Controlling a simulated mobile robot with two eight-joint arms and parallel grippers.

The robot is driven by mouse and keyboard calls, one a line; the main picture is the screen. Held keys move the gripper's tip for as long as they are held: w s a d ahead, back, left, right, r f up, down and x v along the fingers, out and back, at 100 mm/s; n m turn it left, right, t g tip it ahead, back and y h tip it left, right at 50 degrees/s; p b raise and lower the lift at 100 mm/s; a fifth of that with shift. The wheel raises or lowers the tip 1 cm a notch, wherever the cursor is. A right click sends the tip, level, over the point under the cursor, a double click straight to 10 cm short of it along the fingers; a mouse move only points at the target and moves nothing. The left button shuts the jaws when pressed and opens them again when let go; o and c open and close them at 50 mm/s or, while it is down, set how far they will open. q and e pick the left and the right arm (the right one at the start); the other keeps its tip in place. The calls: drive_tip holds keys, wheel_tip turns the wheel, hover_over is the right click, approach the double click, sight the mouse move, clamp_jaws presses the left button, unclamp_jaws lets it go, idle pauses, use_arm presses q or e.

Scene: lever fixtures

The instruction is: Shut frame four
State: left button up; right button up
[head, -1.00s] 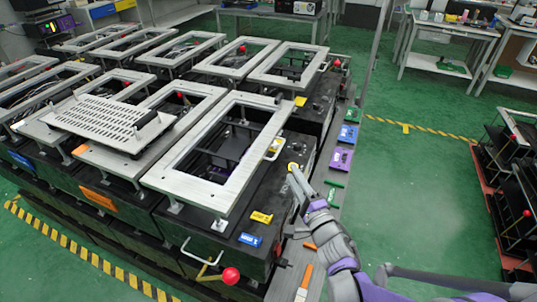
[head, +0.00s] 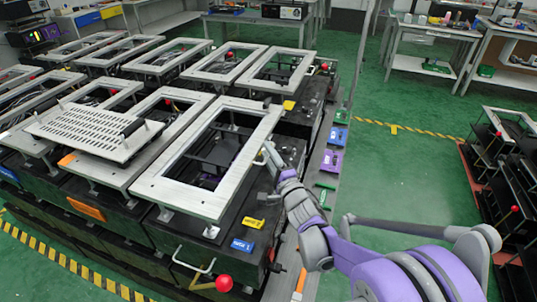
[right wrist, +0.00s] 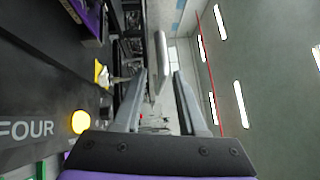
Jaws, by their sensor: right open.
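Frame four is the nearest light metal frame (head: 147,186) in the head view. It stands raised above a black box, and I cannot tell its exact tilt. In the right wrist view the word FOUR (right wrist: 28,129) shows on the black box beside a round yellow button (right wrist: 80,122). My left gripper is not in view.
A red-ball lever (head: 223,283) sticks out at the box's front. Yellow (head: 253,222) and blue (head: 241,245) labels lie on the box top. Similar frames stand behind and left, one with a slotted plate (head: 95,128). Green floor (head: 390,180) is open to the right.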

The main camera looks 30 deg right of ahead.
drive_tip(key=shift+c, duration=0.2)
clamp_jaws()
idle(1.1)
